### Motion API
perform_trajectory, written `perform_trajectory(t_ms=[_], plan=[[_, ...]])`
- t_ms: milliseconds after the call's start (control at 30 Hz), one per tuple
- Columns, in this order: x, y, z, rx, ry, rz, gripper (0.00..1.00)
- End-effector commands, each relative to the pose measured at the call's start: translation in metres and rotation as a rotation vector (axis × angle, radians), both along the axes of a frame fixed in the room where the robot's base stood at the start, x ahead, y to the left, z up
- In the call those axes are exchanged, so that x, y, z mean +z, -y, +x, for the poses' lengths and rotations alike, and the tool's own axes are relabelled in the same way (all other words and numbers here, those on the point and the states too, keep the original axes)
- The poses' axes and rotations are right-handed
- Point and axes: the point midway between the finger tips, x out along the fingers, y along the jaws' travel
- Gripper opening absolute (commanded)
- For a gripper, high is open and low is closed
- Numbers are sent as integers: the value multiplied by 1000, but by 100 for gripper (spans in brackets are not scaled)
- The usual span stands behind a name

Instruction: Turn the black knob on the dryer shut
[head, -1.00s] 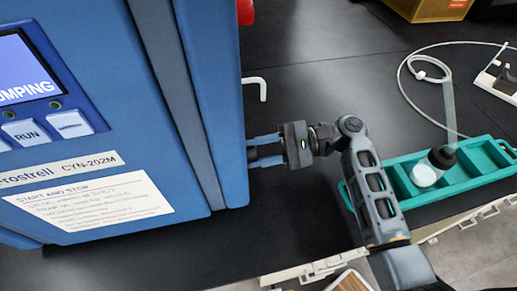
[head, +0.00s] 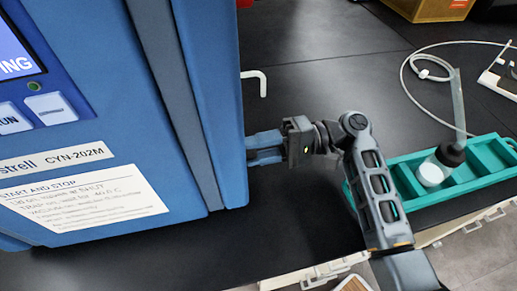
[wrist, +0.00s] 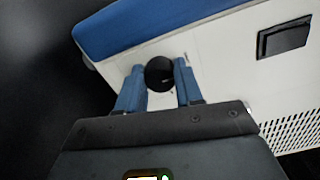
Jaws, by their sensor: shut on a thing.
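The dryer (head: 195,120) is a blue cabinet at the left of the head view, with a white side panel (wrist: 215,50) in the wrist view. The black knob (wrist: 159,73) is round and sits on that side panel. My gripper (wrist: 160,80) is shut on the knob, with one blue finger on each side of it. In the head view my gripper (head: 262,150) reaches the dryer's right side, and the knob is hidden there. The knob's markings cannot be read.
A white bent pipe (head: 256,82) sticks out of the dryer's side above my gripper. A teal rack (head: 480,165) holds a black-capped flask (head: 434,170) at the right. A white tube (head: 403,75) curves behind it. A black recessed handle (wrist: 284,38) is on the side panel.

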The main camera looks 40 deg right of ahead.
Motion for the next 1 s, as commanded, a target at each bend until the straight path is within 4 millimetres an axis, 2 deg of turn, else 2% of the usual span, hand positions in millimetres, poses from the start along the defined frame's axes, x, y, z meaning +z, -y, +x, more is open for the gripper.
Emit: perform_trajectory(t_ms=[500, 533, 800, 1000], plan=[[-1, 0, -1, 0, 18, -9, 5], [-1, 0, -1, 0, 18, -9, 36], [-1, 0, 0, 0, 18, -9, 61], [0, 0, 0, 0, 19, -9, 61]])
